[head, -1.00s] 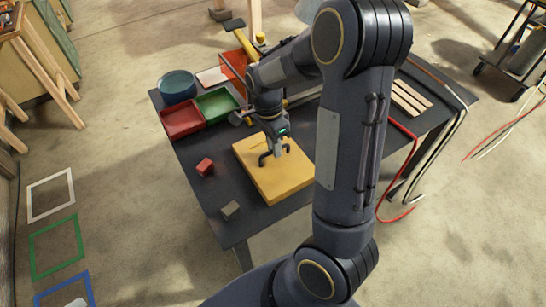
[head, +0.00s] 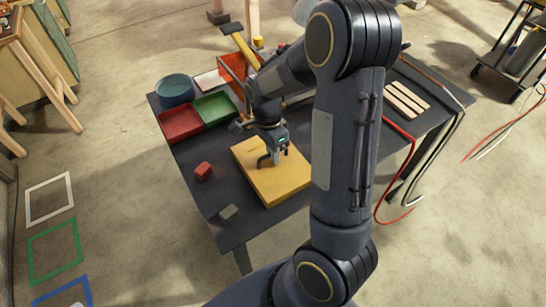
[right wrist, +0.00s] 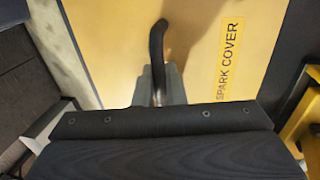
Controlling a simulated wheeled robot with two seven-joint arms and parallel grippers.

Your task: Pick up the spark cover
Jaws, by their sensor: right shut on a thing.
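The spark cover (head: 282,186) is a flat yellow slab lying on the dark table in the head view. Its surface and its "SPARK COVER" label fill much of the right wrist view (right wrist: 105,40). A dark bent handle (right wrist: 157,42) stands up from it. My right gripper (head: 270,159) is over the cover's middle, pointing down, shut on that handle. In the head view the cover appears to rest on the table. My right arm hides the area just right of the cover. My left gripper is not in view.
A red tray (head: 181,125), a green tray (head: 214,107) and a blue round bowl (head: 175,89) stand at the table's back left. Pale laths (head: 407,100) lie at the right.

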